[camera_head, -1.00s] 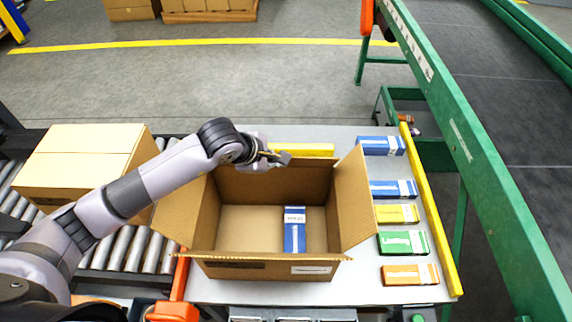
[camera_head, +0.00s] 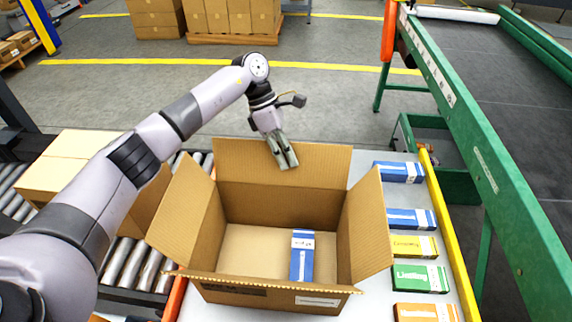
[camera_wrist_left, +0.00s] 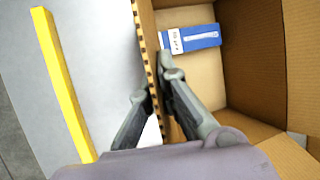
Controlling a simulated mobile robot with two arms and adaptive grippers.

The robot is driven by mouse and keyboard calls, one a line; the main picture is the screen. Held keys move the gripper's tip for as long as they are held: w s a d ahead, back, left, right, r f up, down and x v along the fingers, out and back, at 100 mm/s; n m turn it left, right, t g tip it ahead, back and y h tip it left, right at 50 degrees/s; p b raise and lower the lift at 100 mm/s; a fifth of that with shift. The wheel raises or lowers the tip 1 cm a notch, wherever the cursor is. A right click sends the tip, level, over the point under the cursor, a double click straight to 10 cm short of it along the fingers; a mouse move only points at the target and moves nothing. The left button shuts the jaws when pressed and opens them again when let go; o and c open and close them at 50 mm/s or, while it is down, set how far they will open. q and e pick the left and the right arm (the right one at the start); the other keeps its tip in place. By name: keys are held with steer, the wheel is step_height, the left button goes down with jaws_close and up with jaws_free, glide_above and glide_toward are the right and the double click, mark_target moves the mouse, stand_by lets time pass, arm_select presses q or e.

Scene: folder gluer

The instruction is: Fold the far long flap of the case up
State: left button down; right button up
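The open brown case (camera_head: 230,290) stands on the grey table, with a blue box (camera_head: 302,258) lying inside at the right. Its far long flap (camera_head: 325,165) stands up from the far wall, leaning slightly outward. My left gripper (camera_head: 285,165) points down at the middle of this flap. Its fingers are apart. In the left wrist view, the fingers (camera_wrist_left: 152,78) lie on either side of the flap's edge (camera_wrist_left: 150,50); I cannot tell whether they touch it. The left side flap (camera_head: 178,215) and right side flap (camera_head: 370,225) spread outward. My right gripper is not in view.
Several small cartons (camera_head: 410,219) line the table's right side, beside a yellow rail (camera_head: 450,235). A green conveyor (camera_head: 480,160) stands at the right. Closed brown cartons (camera_head: 55,175) sit on the roller conveyor (camera_head: 125,265) at left.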

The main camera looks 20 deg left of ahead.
arm_select(q)
steer(key=shift+w+f+g+b, duration=0.25)
steer(key=shift+w+g+b, duration=0.15)
steer(key=shift+g+b, duration=0.3)
steer(key=c, duration=2.3)
jaws_free()
steer(key=o, duration=0.5)
steer(key=shift+c, duration=0.2)
steer(key=shift+a+r, duration=0.1)
steer(key=v, duration=1.2)
steer(key=shift+a, duration=0.2)
